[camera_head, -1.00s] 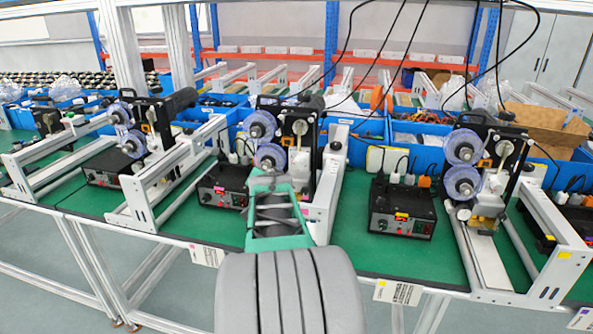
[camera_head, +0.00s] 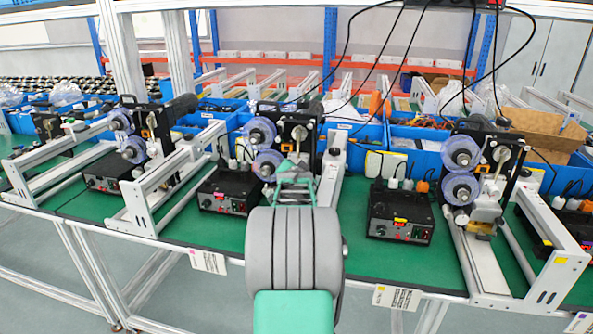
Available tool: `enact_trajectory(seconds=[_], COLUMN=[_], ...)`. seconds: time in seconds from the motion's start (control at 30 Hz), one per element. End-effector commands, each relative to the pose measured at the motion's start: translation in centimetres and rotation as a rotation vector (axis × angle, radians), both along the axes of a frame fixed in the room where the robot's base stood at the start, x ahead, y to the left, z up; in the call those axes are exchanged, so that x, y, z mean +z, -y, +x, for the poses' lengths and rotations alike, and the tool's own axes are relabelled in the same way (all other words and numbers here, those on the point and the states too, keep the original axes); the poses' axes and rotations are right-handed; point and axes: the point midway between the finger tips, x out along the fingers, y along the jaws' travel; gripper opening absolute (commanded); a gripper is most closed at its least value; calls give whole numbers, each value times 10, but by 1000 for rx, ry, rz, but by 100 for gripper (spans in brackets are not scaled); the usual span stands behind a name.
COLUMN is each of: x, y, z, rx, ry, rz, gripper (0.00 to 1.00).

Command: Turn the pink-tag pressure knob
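The middle coder (camera_head: 299,129), with two clear-purple reels on its left side, stands behind my gripper. Its black control box (camera_head: 224,190) has a small pink tag (camera_head: 221,197) on the front and a small round knob (camera_head: 206,203) at the front left. A silver knob-like part (camera_head: 299,133) shows high on the coder; I cannot tell which part is the pressure knob. My gripper (camera_head: 293,168) is in front of the coder's lower part, right of the box. Its fingertips are small and overlap the coder, so opening and contact are unclear.
A yellow-tagged control box (camera_head: 402,212) and another coder (camera_head: 484,165) stand to the right. White frame rails (camera_head: 150,195) stand to the left. Blue bins (camera_head: 364,146) line the back. Green tabletop (camera_head: 352,235) is bare between the stations.

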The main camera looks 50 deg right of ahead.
Motion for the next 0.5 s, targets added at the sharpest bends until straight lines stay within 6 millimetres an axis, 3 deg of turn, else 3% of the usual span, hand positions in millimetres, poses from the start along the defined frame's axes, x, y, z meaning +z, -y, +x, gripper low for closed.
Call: enact_trajectory(seconds=[0.5], x=[0], y=[0], z=[0], rx=[0], ry=[-1], rz=[1], gripper=[7])
